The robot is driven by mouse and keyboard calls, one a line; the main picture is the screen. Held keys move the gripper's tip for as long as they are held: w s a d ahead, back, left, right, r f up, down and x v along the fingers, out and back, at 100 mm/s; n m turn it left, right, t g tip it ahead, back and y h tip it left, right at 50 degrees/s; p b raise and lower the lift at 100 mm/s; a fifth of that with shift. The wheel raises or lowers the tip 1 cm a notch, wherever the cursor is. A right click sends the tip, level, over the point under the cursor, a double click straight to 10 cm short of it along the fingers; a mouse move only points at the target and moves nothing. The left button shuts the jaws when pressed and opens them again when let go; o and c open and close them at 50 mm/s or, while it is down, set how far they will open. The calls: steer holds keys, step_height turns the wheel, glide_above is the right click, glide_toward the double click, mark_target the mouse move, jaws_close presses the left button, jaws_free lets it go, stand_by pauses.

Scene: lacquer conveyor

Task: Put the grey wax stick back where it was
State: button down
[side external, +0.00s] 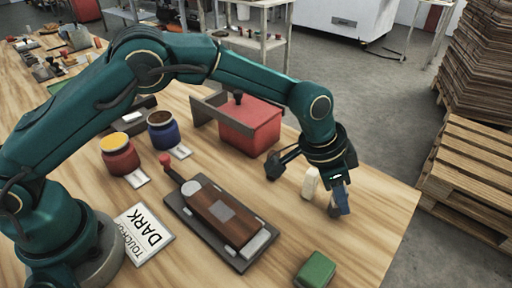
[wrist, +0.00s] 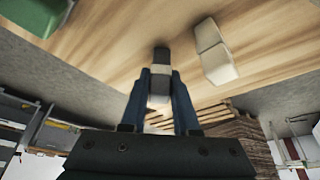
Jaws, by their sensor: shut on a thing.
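My gripper (wrist: 160,98) is shut on the grey wax stick (wrist: 160,84), which sits between its two blue fingers and juts past their tips with a darker end. In the side view my gripper (side external: 341,198) is at the right part of the table, pointing down. The stick (side external: 334,211) shows there only as a small grey end below the fingers. I cannot tell whether it touches the table. A cream block (side external: 310,183) stands just left of the fingers; it also shows in the wrist view (wrist: 212,50), apart from the stick.
A green block (side external: 316,270) lies near the front edge. A brown wooden block (side external: 222,210) lies on a dark tray (side external: 188,228).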

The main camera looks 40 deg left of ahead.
steer(key=c, duration=0.7)
jaws_free()
steer(key=shift+o, duration=0.2)
steer(key=shift+s+a+r, duration=0.1)
steer(key=shift+r, duration=0.5)
steer(key=s+a+r+n, duration=0.1)
steer(key=s+a+r, duration=0.2)
steer(key=a+r, duration=0.3)
steer(key=s+a+r+n, duration=0.1)
steer(key=s+a+r, duration=0.2)
steer(key=r, duration=0.5)
steer(key=s+a+f+n+t+y, duration=0.2)
steer(key=s+a+n, duration=0.5)
steer(key=s+a, duration=0.7)
steer(key=shift+s+y, duration=0.6)
steer(key=shift+s, duration=0.2)
steer(key=shift+r, duration=0.1)
